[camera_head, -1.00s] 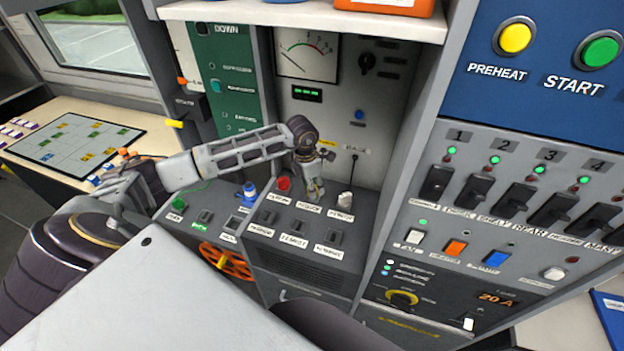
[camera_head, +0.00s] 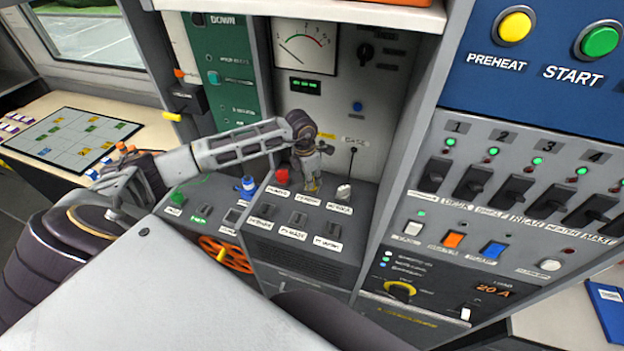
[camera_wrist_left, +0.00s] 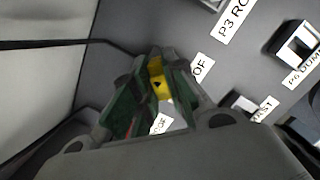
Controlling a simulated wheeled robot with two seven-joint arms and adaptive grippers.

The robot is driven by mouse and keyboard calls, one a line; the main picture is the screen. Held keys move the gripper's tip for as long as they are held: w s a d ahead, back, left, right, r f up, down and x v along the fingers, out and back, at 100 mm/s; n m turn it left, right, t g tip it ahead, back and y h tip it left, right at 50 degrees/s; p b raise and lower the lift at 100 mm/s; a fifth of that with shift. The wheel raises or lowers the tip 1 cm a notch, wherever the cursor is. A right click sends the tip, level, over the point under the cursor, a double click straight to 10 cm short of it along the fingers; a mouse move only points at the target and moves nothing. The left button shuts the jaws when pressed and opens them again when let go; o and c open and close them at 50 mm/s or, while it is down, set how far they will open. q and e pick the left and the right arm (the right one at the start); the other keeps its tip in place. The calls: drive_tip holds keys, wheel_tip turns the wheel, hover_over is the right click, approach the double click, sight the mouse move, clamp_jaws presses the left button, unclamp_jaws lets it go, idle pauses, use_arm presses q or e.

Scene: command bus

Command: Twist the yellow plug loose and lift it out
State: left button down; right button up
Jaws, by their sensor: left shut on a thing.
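The yellow plug (camera_wrist_left: 159,82) shows between the fingers of my left gripper (camera_wrist_left: 152,95) in the left wrist view. The fingers are shut on it, and they hide most of its body. In the head view my left gripper (camera_head: 312,184) points down at the sloped grey socket panel (camera_head: 262,210), between a red plug (camera_head: 282,176) and a white plug (camera_head: 343,192). Only a little yellow shows at its fingertips there. I cannot tell whether the plug is still seated in its socket. My right gripper is not in view.
A black cable (camera_head: 352,162) runs up from the white plug, close to my left gripper. A blue plug (camera_head: 248,186) and an orange handwheel (camera_head: 226,253) are to the left. A switch panel (camera_head: 480,210) stands at the right. A shelf (camera_head: 300,8) overhangs the back panel.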

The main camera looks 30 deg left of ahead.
use_arm(q)
drive_tip(key=shift+n+y, duration=0.3)
drive_tip(key=shift+n, duration=1.5)
drive_tip(key=shift+n, duration=1.4)
drive_tip(key=shift+n+y, duration=0.3)
drive_tip(key=shift+n, duration=0.4)
drive_tip(key=shift+n+b, duration=0.3)
drive_tip(key=shift+n, duration=0.6)
